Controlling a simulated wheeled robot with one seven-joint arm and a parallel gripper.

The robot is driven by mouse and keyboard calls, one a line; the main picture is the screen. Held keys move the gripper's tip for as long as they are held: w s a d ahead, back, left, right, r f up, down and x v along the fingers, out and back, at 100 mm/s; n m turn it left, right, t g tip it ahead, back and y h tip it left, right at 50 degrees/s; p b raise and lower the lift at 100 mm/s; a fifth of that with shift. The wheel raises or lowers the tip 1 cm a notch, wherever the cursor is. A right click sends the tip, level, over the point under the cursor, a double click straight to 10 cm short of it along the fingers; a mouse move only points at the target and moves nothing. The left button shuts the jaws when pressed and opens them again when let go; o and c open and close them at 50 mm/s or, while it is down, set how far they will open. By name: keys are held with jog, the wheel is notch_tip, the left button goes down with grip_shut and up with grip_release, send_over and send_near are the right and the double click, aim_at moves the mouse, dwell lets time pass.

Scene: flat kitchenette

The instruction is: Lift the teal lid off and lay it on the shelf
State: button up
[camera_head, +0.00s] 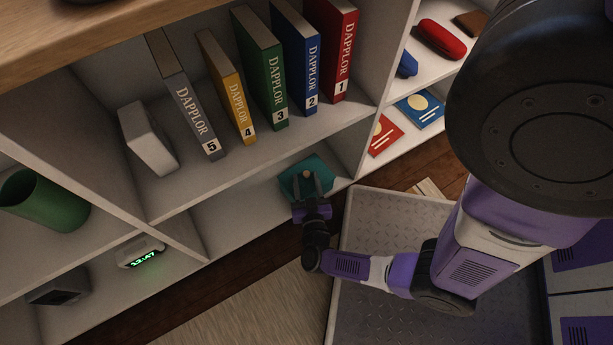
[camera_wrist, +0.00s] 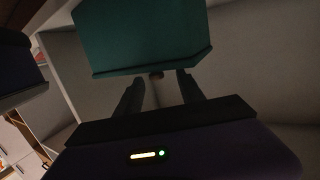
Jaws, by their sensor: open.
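The teal lid (camera_head: 298,186) is in the lower shelf compartment, near its front edge, with a small pale round knob (camera_head: 307,174) on it. In the wrist view a broad teal face (camera_wrist: 145,35) fills the top, with the small knob (camera_wrist: 156,74) at its lower edge. I cannot tell what lies under the lid. My gripper (camera_head: 311,183) reaches into the compartment from the front. It is open, and the knob appears between its two fingertips (camera_wrist: 158,80) in the wrist view, with gaps on both sides. The gripper and wrist hide part of the lid.
Above, a shelf holds several numbered books (camera_head: 263,80) and a white box (camera_head: 148,138). A divider separates the lid's compartment from one with red (camera_head: 384,135) and blue (camera_head: 419,107) booklets. A clock (camera_head: 141,253) sits lower left. The lower shelf left of the lid (camera_head: 235,218) is bare.

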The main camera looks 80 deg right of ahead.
aim_at(306, 170)
jog(key=b+x, duration=0.1)
jog(key=x, duration=0.1)
jog(key=b+x, duration=0.1)
jog(key=x, duration=0.2)
jog(key=shift+s+d+f, duration=0.15)
jog(key=shift+s, duration=0.05)
jog(key=shift+w+d, duration=0.15)
jog(key=shift+d, duration=0.25)
grip_shut()
